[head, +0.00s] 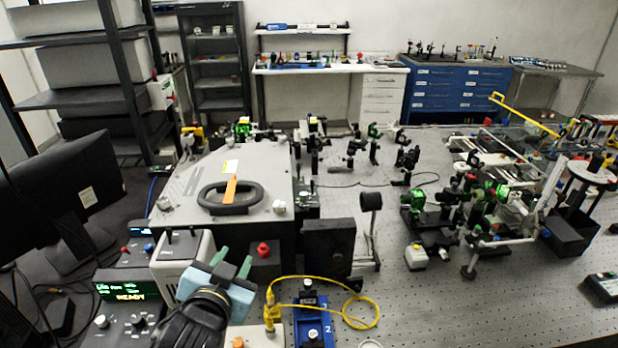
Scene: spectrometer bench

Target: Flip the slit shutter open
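My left gripper (232,261) comes in at the lower left, its two teal fingertips pointing away from me and standing apart with nothing seen between them. It is in front of the large grey instrument box (190,180), left of a black block with a red knob (263,249). An orange flap (230,189) stands at a black ring-shaped handle (245,206) on the box's lid. A dark upright plate (328,247) stands right of the red knob. I cannot tell for sure which part is the slit shutter. My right gripper is not in view.
A yellow fibre cable (362,324) loops near a blue mount (313,324). A controller reading READY (128,297) and a monitor (60,195) are at the left. Optics with green parts (475,215) crowd the right. Bare perforated bench (420,310) lies at the lower right.

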